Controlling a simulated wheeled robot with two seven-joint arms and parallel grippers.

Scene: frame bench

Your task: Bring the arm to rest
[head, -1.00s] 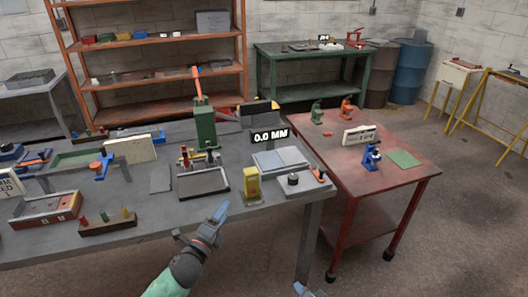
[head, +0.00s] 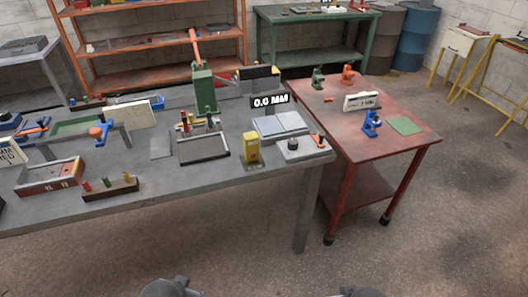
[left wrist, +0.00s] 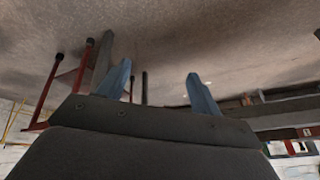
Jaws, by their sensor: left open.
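My left gripper (left wrist: 157,88) shows in the left wrist view with its two blue fingers apart and nothing between them. Behind the fingers is bare floor, with the legs of the benches upside down in the picture. In the head view no gripper shows; only dark rounded parts of my own body sit at the bottom edge. My right gripper is in neither view.
The grey bench (head: 200,192) carries a green press (head: 204,90), a yellow device (head: 250,150), trays and small parts. A red table (head: 360,146) stands at its right. The floor (head: 240,245) in front of the bench is clear.

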